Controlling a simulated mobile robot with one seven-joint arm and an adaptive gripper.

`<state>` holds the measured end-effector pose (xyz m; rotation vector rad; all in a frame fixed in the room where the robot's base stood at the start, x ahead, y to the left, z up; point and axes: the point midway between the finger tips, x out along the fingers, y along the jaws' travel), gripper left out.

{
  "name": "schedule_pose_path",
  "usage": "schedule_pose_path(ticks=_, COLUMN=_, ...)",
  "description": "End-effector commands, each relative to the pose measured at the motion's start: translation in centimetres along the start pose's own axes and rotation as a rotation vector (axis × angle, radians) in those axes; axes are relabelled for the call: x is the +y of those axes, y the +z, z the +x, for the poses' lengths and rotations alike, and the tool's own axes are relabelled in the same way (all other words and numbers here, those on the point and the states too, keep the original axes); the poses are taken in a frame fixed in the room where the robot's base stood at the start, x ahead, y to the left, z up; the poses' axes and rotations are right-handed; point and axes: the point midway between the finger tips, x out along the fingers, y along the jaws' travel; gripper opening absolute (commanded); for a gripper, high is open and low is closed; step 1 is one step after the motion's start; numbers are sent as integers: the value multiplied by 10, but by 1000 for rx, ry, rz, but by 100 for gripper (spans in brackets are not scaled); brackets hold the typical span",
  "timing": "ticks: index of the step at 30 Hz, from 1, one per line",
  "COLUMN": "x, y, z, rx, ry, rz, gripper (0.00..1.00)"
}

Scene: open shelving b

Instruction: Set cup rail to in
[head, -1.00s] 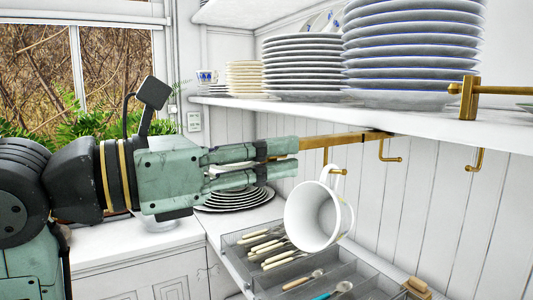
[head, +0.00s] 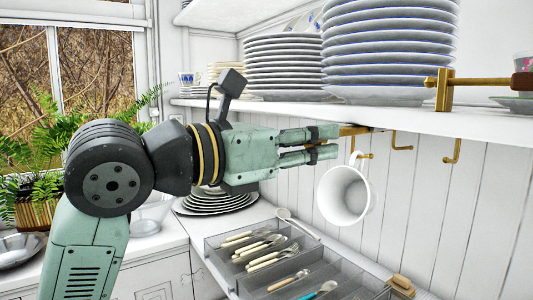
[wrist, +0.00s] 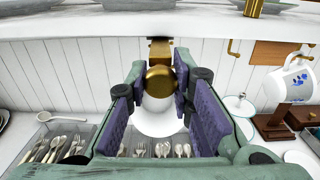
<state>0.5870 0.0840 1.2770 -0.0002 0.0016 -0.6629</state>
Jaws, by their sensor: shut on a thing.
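The cup rail (head: 354,131) is a brass bar under the upper shelf, with hooks (head: 401,147) along it. A short length shows between my fingers and the shelf. A white mug (head: 345,194) hangs tilted from a hook near its outer end. My gripper (head: 335,143) is at the rail's outer end. In the wrist view, my gripper (wrist: 156,92) is shut on the rail's round brass knob (wrist: 159,79). The white mug (wrist: 159,122) shows beyond the knob, partly hidden by it and the fingers.
The upper shelf (head: 407,115) holds stacked plates (head: 391,50) just above the rail. A grey cutlery tray (head: 285,262) with several utensils sits below the mug. Stacked plates (head: 216,202) stand on the counter under my gripper. A blue-patterned mug (wrist: 297,82) hangs at right in the wrist view.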

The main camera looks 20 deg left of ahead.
Motion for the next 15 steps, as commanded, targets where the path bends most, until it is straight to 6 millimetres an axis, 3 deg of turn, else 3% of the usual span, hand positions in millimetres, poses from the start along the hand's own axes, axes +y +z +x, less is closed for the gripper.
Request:
schedule_pose_path(ticks=3, x=0, y=-1, z=25, rx=-1, ry=-1, rz=1, gripper=0)
schedule_pose_path(ticks=6, x=0, y=0, z=36, rx=-2, ry=0, rz=2, gripper=0)
schedule_pose_path(ticks=15, x=0, y=1, z=40, rx=-3, ry=0, rz=1, gripper=0)
